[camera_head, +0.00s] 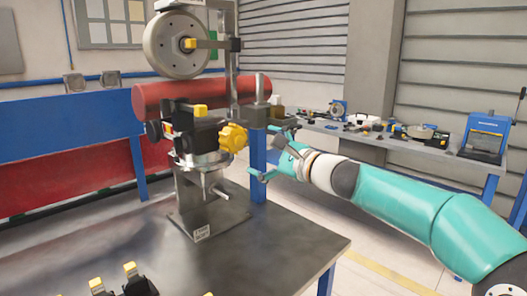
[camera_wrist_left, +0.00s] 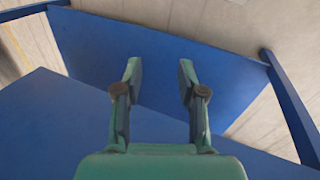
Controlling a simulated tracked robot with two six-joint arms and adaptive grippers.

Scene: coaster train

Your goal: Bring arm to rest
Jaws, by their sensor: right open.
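My right arm (camera_head: 400,205) is teal and white and reaches in from the right side of the head view. Its right gripper (camera_head: 266,155) is open, with its fingers apart, and appears empty. It is just to the right of the machine (camera_head: 198,135) with the yellow knob; whether it touches the machine cannot be told. My left gripper (camera_wrist_left: 159,75) shows in the left wrist view with its two fingers apart and nothing between them. Blue surfaces lie beyond it. The left arm does not show in the head view.
The machine stands on a dark metal table (camera_head: 290,255), with a large grey wheel (camera_head: 177,45) above it. Small black and yellow parts (camera_head: 130,280) sit at the table's front. A workbench (camera_head: 400,142) with tools and a blue device (camera_head: 485,138) stands behind my right arm.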

